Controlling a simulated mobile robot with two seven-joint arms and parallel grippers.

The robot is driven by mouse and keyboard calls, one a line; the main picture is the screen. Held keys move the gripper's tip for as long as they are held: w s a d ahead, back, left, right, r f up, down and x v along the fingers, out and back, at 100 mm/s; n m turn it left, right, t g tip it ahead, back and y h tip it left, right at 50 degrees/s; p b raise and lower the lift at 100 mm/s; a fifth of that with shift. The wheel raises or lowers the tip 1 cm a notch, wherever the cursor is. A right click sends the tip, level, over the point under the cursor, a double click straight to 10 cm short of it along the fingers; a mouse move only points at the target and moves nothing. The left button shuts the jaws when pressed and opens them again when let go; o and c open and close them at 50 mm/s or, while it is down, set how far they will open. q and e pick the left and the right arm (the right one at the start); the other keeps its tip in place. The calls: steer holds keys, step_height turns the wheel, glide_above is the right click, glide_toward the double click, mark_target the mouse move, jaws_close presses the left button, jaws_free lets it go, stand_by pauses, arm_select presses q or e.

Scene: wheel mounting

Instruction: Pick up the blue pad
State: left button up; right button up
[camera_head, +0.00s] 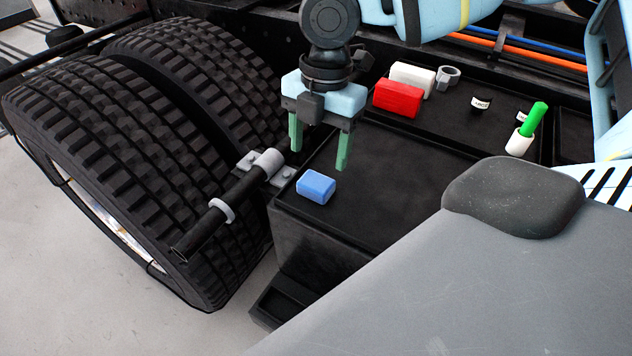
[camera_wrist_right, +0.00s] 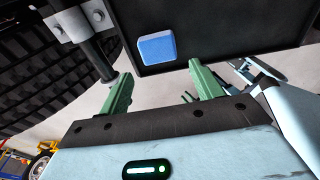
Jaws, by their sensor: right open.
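The blue pad (camera_head: 316,187) lies on the front left corner of a black tray-like surface (camera_head: 395,185). It also shows in the right wrist view (camera_wrist_right: 157,47), beyond the fingertips and roughly between them. My right gripper (camera_head: 318,158) is open and empty, with its green fingers pointing down, above and behind the pad in the head view. In the right wrist view the two green fingers (camera_wrist_right: 160,80) are spread wide and apart from the pad. My left gripper is not in view.
A red block (camera_head: 398,97), a white block (camera_head: 412,78), a grey nut (camera_head: 447,77) and a green-handled item (camera_head: 534,118) stand farther back. Large tyres (camera_head: 130,150) and a black bar (camera_head: 225,215) with grey clamps are close on the left. The tray's middle is clear.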

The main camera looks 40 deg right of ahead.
mark_target(316, 181)
steer(key=shift+a+f+p, duration=0.2)
steer(key=shift+f+p, duration=0.25)
steer(key=shift+f, duration=3.05)
steer(key=c, duration=0.7)
steer(key=shift+c, duration=0.2)
steer(key=shift+r, duration=0.1)
step_height(316, 181, up, 28)
steer(key=shift+b, duration=0.3)
